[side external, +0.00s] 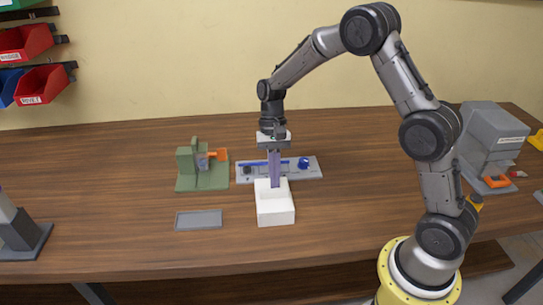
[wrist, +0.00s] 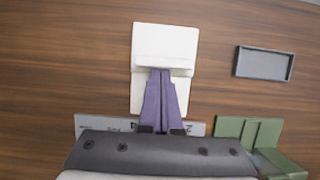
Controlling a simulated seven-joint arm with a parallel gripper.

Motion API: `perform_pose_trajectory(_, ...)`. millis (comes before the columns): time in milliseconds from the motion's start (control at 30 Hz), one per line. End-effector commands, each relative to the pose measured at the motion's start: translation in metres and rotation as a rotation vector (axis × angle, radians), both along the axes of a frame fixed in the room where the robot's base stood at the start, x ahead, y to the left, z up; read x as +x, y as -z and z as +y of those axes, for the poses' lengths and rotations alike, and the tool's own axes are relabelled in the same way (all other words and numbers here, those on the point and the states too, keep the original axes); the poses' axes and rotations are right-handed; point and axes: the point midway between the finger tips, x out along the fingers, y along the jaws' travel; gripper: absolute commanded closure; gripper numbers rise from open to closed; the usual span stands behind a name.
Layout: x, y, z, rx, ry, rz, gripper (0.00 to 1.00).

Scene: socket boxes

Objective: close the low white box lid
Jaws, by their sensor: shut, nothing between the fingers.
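The low white box (side external: 276,215) stands on the wooden table below my gripper. It also shows in the wrist view (wrist: 166,40), with a broad flat part, a raised ridge across its middle and a narrower part under my fingers. I cannot tell the lid apart from the body or how far it is open. My gripper (side external: 275,186) points down with its purple fingers together and empty, its tips over the half of the box far from the side camera. In the wrist view the fingertips (wrist: 161,71) overlap the ridge; contact is unclear.
A grey panel (side external: 312,172) with blue parts lies just behind the box. A green fixture (side external: 187,183) with an orange piece stands to the left. A shallow grey tray (side external: 199,220) lies left of the box. A grey machine (side external: 490,135) stands far right. Table is clear in front.

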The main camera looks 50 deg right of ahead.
Motion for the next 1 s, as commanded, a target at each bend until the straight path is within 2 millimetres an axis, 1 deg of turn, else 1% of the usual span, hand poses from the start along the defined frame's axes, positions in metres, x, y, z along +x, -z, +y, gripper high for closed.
perform_pose_trajectory(33, -0.003, 0.001, 0.003, 0.010, 0.000, 0.017, 1.00)
perform_pose_trajectory(133, 0.004, 0.001, -0.003, 0.008, 0.001, 0.013, 1.00)
perform_pose_trajectory(333, 0.031, 0.000, -0.031, 0.003, 0.004, 0.002, 1.00)
perform_pose_trajectory(400, 0.035, -0.019, -0.034, 0.001, 0.001, -0.005, 1.00)
perform_pose_trajectory(600, 0.046, -0.058, -0.045, 0.000, 0.001, -0.004, 1.00)
perform_pose_trajectory(700, 0.050, -0.073, -0.049, 0.000, 0.002, -0.004, 1.00)
perform_pose_trajectory(867, 0.054, -0.088, -0.054, 0.000, 0.002, -0.002, 1.00)
perform_pose_trajectory(967, 0.055, -0.097, -0.052, -0.002, -0.006, -0.012, 1.00)
perform_pose_trajectory(1000, 0.055, -0.104, -0.050, -0.006, -0.011, -0.025, 1.00)
